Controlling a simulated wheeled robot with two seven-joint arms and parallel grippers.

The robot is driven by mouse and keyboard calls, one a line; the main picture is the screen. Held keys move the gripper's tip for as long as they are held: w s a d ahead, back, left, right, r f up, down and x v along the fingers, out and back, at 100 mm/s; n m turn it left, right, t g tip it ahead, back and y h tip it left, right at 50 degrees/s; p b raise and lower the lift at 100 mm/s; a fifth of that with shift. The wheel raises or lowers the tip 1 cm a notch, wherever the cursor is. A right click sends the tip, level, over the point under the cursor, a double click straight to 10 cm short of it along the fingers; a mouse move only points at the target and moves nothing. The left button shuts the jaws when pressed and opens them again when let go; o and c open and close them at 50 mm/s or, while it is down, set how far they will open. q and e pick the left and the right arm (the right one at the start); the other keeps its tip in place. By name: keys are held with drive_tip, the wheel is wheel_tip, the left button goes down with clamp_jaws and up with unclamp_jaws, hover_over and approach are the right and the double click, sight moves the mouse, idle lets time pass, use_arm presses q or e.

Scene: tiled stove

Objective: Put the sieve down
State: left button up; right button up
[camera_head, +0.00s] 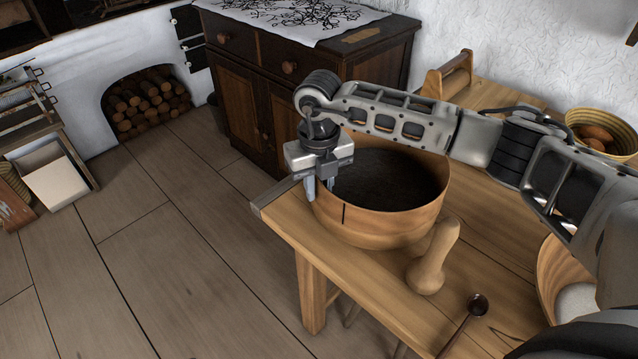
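The sieve is a wide round wooden hoop (375,231) with a dark inside, over the left part of the wooden table (390,303). It looks roughly level, and I cannot tell whether its underside touches the tabletop. My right gripper (321,187) points down at the sieve's left rim, with one finger outside the hoop and the other at its inner side. It looks shut on the rim. My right forearm passes over the back of the sieve and hides part of its far rim. My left gripper is not in view.
A bowl with white contents (556,262) is at right. A basket (598,122) and wooden box (447,78) stand behind. A dark cabinet (240,85) is beyond.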

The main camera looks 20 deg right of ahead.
drive_tip(key=shift+o, duration=0.2)
wheel_tip(320, 180, up, 12)
drive_tip(key=shift+r+b, duration=0.15)
drive_tip(key=shift+b, duration=0.2)
idle(0.6)
